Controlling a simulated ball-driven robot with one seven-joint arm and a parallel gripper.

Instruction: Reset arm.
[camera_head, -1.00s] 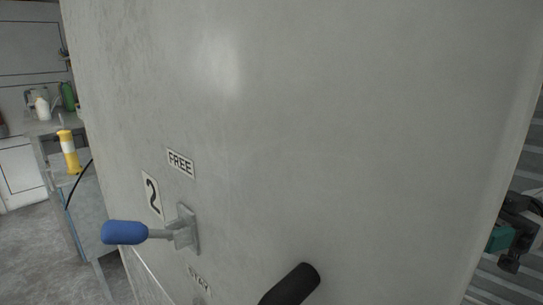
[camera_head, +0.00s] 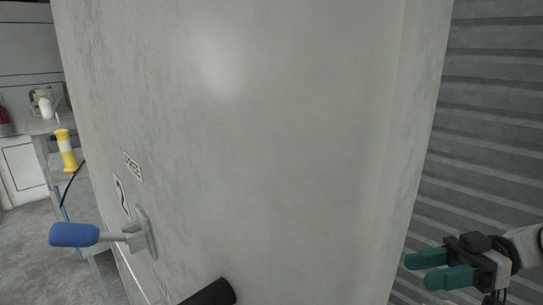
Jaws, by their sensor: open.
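My gripper (camera_head: 428,271) is at the lower right in the head view, in front of the ribbed wall. Its two green fingers point left and stand apart, with nothing between them. It is to the right of the large grey cabinet (camera_head: 270,130) and clear of its edge. A lever with a blue handle (camera_head: 75,235) sticks out to the left from a metal plate on the cabinet's lower left.
A black cylindrical bar (camera_head: 210,293) shows at the bottom. Labels (camera_head: 133,166) sit above the lever. At the left stand a workbench (camera_head: 42,127) and a yellow and white cylinder (camera_head: 65,149). The ribbed grey wall (camera_head: 490,120) fills the right; grey floor (camera_head: 30,255) shows lower left.

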